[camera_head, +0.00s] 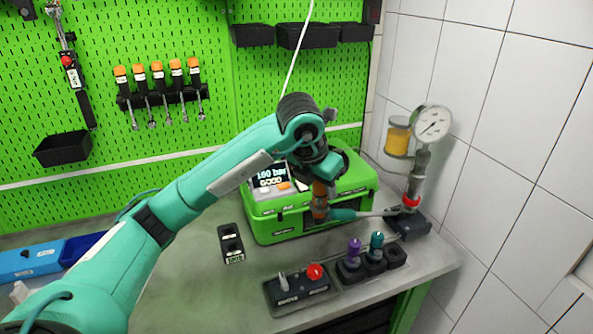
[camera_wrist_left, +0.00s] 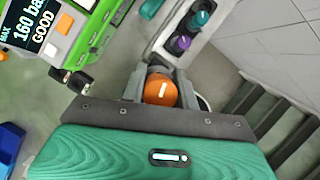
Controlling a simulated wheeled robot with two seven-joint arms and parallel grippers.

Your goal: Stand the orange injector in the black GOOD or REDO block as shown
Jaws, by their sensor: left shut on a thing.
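The orange injector (camera_head: 320,208) is held upright by my left gripper (camera_head: 321,184), in front of the green tester case. In the left wrist view its round orange top (camera_wrist_left: 160,90) sits between the two grey fingers of my left gripper (camera_wrist_left: 160,86), which is shut on it. Its lower end is hard to make out. The black two-hole block (camera_head: 231,243) stands on the bench left of the injector; both holes look empty. White lettering on its front is too small to read. The display (camera_wrist_left: 29,28) reads 160 bar and GOOD. My right gripper is not in view.
The pump's teal handle (camera_head: 344,214) is close beside the injector, leading to the gauge (camera_head: 432,122). A black rack (camera_head: 396,256) holds purple and teal injectors. A switch box (camera_head: 300,291) with a red button stands at the front. Bench between block and switch box is clear.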

